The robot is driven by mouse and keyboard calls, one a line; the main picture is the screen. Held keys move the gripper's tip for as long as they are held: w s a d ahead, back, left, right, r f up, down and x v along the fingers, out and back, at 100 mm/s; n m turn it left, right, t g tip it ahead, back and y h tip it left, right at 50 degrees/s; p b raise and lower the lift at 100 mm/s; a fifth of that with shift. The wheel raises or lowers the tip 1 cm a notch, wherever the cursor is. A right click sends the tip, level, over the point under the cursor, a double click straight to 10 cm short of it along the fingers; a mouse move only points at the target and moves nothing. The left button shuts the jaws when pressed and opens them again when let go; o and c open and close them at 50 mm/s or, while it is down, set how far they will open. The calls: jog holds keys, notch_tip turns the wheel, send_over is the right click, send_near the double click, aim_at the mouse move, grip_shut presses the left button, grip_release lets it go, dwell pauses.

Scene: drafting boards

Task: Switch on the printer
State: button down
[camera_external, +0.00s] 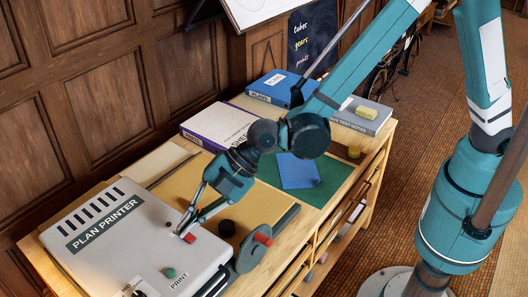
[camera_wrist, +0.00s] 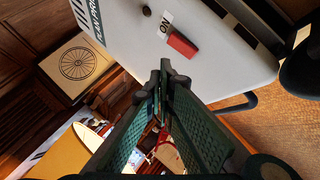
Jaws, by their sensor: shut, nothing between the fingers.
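The grey plan printer (camera_external: 65,262) sits at the near left end of the wooden cabinet top. Its red switch (camera_external: 189,238) is near the right edge of its top. In the wrist view the red switch (camera_wrist: 182,44) lies beside a white "ON" label (camera_wrist: 165,22). A green button (camera_external: 170,272) sits nearer the front by the word "PRINT". My gripper (camera_external: 180,234) is shut and empty, with its tips close to the red switch. In the wrist view the tips of my gripper (camera_wrist: 168,72) appear just below the switch, and I cannot tell whether they touch.
A crank wheel (camera_external: 253,252) with a red handle stands right of the printer. A black knob (camera_external: 227,228) is behind it. Binders (camera_external: 222,124), a blue binder (camera_external: 282,88) and a green mat (camera_external: 325,178) with a blue sheet lie farther back. Wood panelling borders the left.

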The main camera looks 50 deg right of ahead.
aim_at(189, 239)
jog(key=shift+w+f+b, duration=0.1)
jog(key=shift+f+b, duration=0.35)
jog(key=shift+f, duration=0.45)
jog(key=shift+f, duration=0.15)
dwell(0.9)
jog(key=shift+f+b, duration=0.3)
jog(key=shift+b, duration=0.15)
jog(key=shift+w+f, duration=0.1)
jog(key=shift+f, duration=0.05)
dwell(0.5)
jog(key=shift+r, duration=0.2)
jog(key=shift+r, duration=0.4)
jog(key=shift+r, duration=0.15)
dwell(0.5)
jog(key=shift+s+r+p, duration=0.25)
jog(key=shift+r+p, duration=0.3)
jog(key=shift+r, duration=0.65)
jog(key=shift+s+r+p, duration=0.2)
jog(key=shift+r+p, duration=0.35)
jog(key=shift+r, duration=0.6)
